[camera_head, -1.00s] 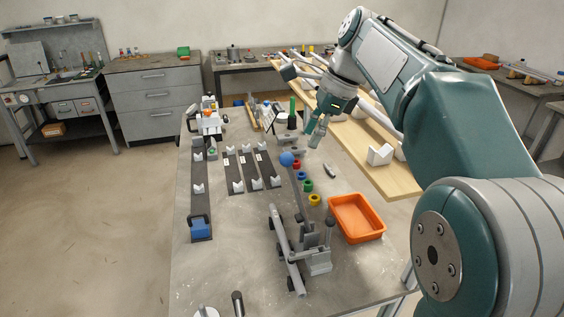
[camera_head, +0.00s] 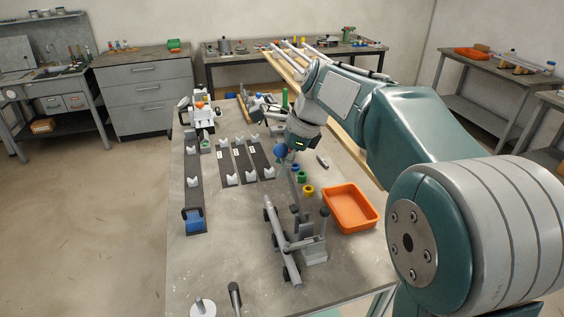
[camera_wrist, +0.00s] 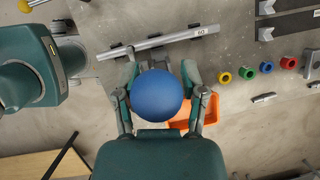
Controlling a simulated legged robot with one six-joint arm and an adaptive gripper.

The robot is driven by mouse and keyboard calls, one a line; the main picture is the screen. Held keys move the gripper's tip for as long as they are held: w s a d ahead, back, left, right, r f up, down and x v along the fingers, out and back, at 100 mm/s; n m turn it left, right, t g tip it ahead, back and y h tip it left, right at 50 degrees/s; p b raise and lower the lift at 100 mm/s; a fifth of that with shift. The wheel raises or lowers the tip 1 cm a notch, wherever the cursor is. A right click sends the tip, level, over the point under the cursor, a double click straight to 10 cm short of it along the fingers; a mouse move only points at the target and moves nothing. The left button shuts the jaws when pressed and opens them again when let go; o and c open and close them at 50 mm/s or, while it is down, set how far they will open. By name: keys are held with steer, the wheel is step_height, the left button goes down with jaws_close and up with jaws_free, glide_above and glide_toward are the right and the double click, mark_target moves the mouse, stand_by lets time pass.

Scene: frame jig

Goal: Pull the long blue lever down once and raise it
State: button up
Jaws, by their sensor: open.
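The long lever (camera_head: 294,190) stands up from the tube clamp (camera_head: 312,248) on the table and has a blue ball knob (camera_head: 280,150) on top. My gripper (camera_head: 287,158) is at the knob, its fingers pointing downward and partly covering it. In the wrist view the blue knob (camera_wrist: 157,95) sits between the two spread fingers of my gripper (camera_wrist: 159,72), one on each side. The fingers are open, and I cannot tell whether either touches the knob. The lever's bar is mostly hidden under the knob in the wrist view.
An orange tray (camera_head: 372,222) is right of the lever. Coloured rings, including a yellow one (camera_head: 308,191), lie close beside the lever. A grey tube (camera_head: 272,222) lies in the clamp. Dark strips with grey V-blocks (camera_head: 239,163) lie to the left. The table's left front is mostly clear.

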steer(key=shift+d, duration=0.25)
steer(key=shift+c, duration=0.6)
jaws_close()
steer(key=shift+a, duration=0.2)
